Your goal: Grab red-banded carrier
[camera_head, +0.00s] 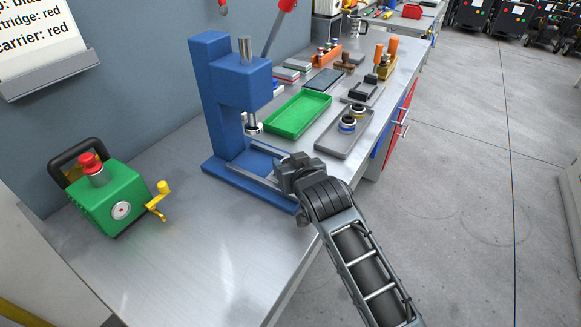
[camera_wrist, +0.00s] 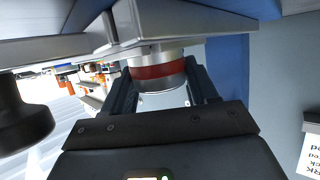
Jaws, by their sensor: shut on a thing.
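The red-banded carrier (camera_wrist: 158,72), a silver cylinder with a dark red band, is between my gripper's two dark fingers in the wrist view. My gripper (camera_wrist: 160,85) is shut on it. One end of the carrier meets a grey metal piece (camera_wrist: 185,22) of the press; I cannot tell whether it is seated there. In the head view my gripper (camera_head: 282,172) is at the front of the blue press (camera_head: 215,110), by its base. The carrier is hidden there by the gripper.
A grey tray (camera_head: 330,146) holds banded cylinders (camera_head: 347,125) right of the press. A green tray (camera_head: 298,114) lies beside it. A green device with a yellow crank (camera_head: 110,198) stands at left. The bench front (camera_head: 190,265) is clear. A sign (camera_head: 38,30) hangs on the wall.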

